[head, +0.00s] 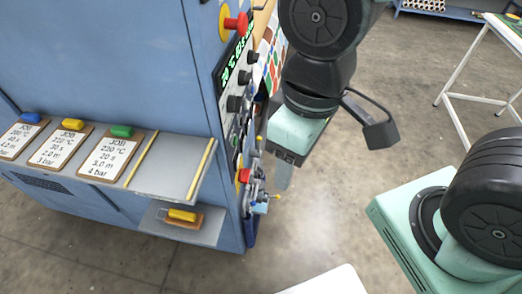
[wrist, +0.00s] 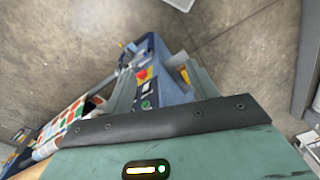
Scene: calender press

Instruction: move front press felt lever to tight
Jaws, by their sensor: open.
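The press is a large blue machine (head: 130,60) at the left of the head view. Small levers with yellow tips (head: 264,199) stick out low on its right-hand control side. I cannot tell which is the front press felt lever, nor read its setting. My gripper (head: 284,178) points down just right of this side, apart from the levers as far as I can see. In the wrist view my gripper (wrist: 155,64) has its two fingers spread with nothing between them. Part of the control panel with a red button (wrist: 143,73) shows beyond the fingers.
The control side carries a red emergency knob (head: 236,22), a green display and black knobs. A shelf (head: 170,165) holds several job cards with coloured clips. A lower ledge (head: 155,220) holds a yellow-handled item. A white-framed table (head: 480,97) stands far right.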

